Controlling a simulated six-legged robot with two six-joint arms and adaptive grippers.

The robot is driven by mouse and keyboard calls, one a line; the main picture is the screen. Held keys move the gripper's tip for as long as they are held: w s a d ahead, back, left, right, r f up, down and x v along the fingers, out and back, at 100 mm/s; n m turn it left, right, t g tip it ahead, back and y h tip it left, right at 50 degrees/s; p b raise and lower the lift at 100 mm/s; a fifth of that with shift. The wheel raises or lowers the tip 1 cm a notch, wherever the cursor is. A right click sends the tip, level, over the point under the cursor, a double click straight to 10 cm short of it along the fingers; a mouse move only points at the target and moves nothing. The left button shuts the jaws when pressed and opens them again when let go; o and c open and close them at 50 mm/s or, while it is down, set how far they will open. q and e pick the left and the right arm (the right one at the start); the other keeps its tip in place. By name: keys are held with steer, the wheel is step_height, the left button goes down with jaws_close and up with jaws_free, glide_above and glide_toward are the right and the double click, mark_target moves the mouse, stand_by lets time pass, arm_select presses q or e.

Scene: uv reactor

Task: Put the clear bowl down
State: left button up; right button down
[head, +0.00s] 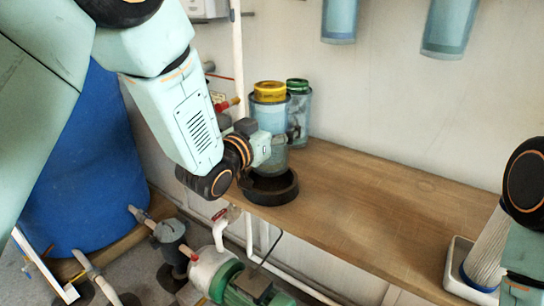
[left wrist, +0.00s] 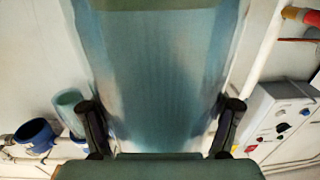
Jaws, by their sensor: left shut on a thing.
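The clear bowl (head: 277,160) is a translucent, bluish, upright cylinder at the left end of the wooden shelf. My left gripper (head: 268,150) is shut on its side. The bowl's lower end is over or inside a black ring-shaped stand (head: 270,189); I cannot tell whether it touches the bottom. In the left wrist view, the bowl (left wrist: 165,85) fills the middle between the two dark fingers of my left gripper (left wrist: 163,135). Part of the bowl is hidden behind my gripper. Of my right arm only links show at the right edge; its fingers are out of view.
A yellow-topped item (head: 270,91) and a green-lidded clear container (head: 299,115) stand close behind. The wooden shelf (head: 380,200) is clear to the right, up to a white tray (head: 458,270) with a pleated cartridge (head: 488,250). A blue barrel (head: 85,170) and pump (head: 235,280) stand below left.

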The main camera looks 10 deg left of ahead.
arm_select(q)
steer(key=shift+w+d+f, duration=0.1)
steer(key=shift+d+f, duration=0.15)
steer(key=shift+f, duration=0.2)
steer(key=shift+d, duration=0.1)
steer(key=shift+s+f, duration=0.15)
steer(key=shift+s, duration=0.05)
steer(key=f, duration=0.1)
steer(key=f+b, duration=0.1)
steer(key=f, duration=0.1)
steer(key=shift+a+f+b, duration=0.1)
steer(key=shift+a+b, duration=0.2)
steer(key=shift+w+f, duration=0.15)
steer(key=shift+f, duration=0.1)
steer(key=shift+s+r, duration=0.2)
steer(key=shift+f, duration=0.1)
steer(key=o, duration=1.4)
steer(key=shift+w+f, duration=0.1)
steer(key=shift+f, duration=0.2)
steer(key=o, duration=0.4)
steer(key=shift+r, duration=0.1)
